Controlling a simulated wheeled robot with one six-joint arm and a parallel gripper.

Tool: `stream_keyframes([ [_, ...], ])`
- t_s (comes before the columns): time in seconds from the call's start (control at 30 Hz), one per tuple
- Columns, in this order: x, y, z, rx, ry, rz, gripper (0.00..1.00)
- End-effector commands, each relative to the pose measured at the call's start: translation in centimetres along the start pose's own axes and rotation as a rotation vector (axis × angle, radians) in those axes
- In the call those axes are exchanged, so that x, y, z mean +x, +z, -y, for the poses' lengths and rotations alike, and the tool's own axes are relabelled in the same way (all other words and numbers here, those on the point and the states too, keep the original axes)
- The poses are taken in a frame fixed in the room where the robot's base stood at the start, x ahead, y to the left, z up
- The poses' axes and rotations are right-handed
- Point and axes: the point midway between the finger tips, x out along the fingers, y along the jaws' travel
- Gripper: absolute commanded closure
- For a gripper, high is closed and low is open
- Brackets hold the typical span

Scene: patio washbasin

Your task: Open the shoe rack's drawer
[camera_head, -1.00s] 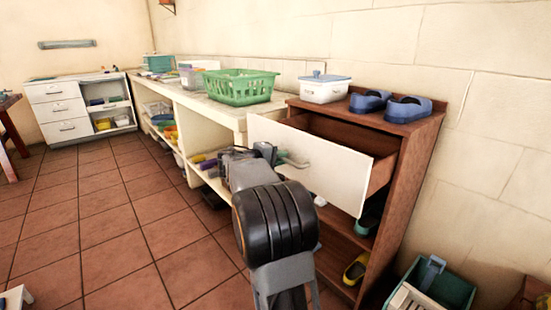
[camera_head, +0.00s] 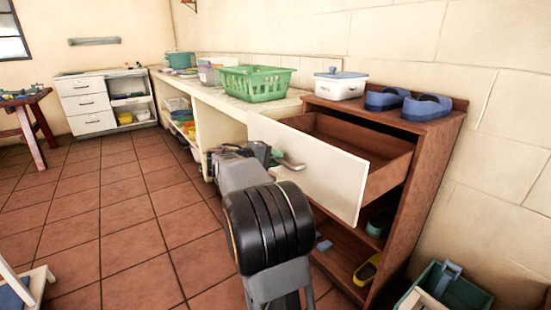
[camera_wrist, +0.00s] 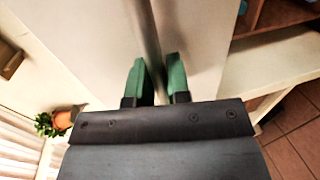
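The shoe rack (camera_head: 436,165) is a brown wooden cabinet on the right. Its drawer has a white front (camera_head: 325,178) and stands well out of the rack, with its brown inside showing; the part I can see is empty. The metal handle (camera_head: 293,165) is on the drawer front and runs as a vertical bar (camera_wrist: 150,35) in the wrist view. My gripper (camera_head: 273,157) is at the handle, its green fingertips (camera_wrist: 157,78) on either side of the bar and closed in on it. The far end of the grip is partly hidden.
Blue slippers (camera_head: 408,103) and a white lidded box (camera_head: 340,86) sit on the rack. Shoes, one yellow (camera_head: 368,269), lie on shelves below. A green crate (camera_head: 470,293) stands at lower right.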

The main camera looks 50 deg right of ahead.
Motion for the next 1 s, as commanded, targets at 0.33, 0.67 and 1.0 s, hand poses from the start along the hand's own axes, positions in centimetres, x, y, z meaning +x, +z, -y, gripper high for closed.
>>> stream_keyframes([
  [0.33, -0.1, -0.1, 0.0, 0.0, 0.0, -0.003, 0.61],
  [0.67, -2.4, -0.1, -0.2, -0.002, 0.0, -0.007, 0.61],
  [1.0, -9.3, -0.1, -0.3, -0.002, 0.001, -0.007, 0.61],
])
